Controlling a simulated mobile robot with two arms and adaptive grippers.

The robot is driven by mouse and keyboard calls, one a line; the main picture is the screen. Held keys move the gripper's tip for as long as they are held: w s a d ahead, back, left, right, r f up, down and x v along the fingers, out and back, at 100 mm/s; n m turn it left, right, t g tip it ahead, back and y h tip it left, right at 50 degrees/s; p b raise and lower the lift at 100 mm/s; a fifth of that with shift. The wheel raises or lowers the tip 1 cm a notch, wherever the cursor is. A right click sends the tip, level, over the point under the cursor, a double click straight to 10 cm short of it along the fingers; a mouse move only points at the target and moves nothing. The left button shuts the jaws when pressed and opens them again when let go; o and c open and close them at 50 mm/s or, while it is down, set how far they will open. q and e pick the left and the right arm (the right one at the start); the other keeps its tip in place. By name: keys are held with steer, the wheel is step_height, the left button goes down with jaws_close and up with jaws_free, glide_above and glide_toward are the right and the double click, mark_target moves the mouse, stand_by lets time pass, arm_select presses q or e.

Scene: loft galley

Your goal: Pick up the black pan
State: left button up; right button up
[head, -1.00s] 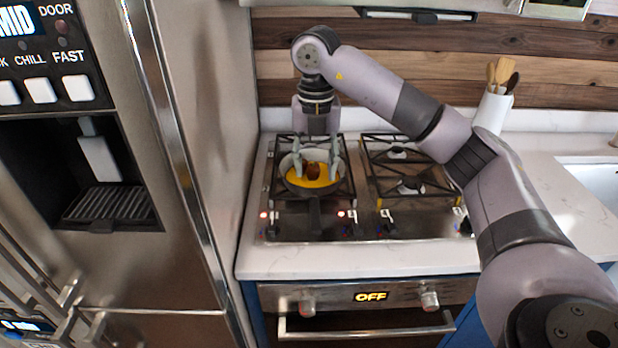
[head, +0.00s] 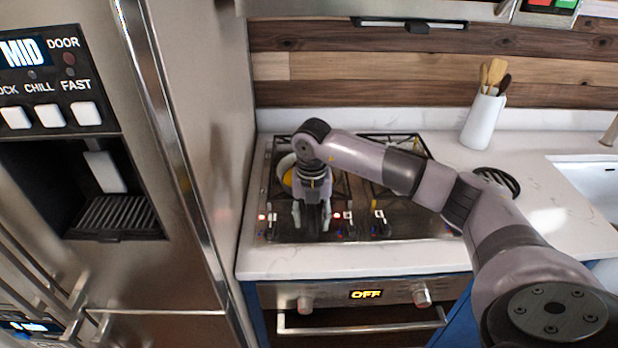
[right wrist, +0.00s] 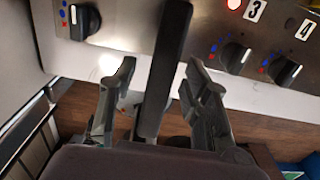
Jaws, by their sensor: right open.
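The black pan (head: 284,163) sits on the left rear part of the cooktop, with yellow contents showing at its left side. My right arm hides most of it. Its long black handle (right wrist: 168,65) points toward the front and shows clearly in the right wrist view. My right gripper (head: 312,217) is above the front of the cooktop, pointing down. In the right wrist view its open fingers (right wrist: 158,85) stand on either side of the handle, with gaps visible on both sides. My left gripper is not in view.
Stove knobs (head: 379,222) line the cooktop's front edge near my gripper. The refrigerator (head: 190,170) stands close on the left. A white utensil crock (head: 482,122) and a dark slatted round item (head: 497,181) are on the right counter (head: 530,165).

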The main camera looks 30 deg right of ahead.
steer(key=shift+f, duration=0.55)
jaws_close()
steer(key=shift+r, duration=0.1)
stand_by(0.4)
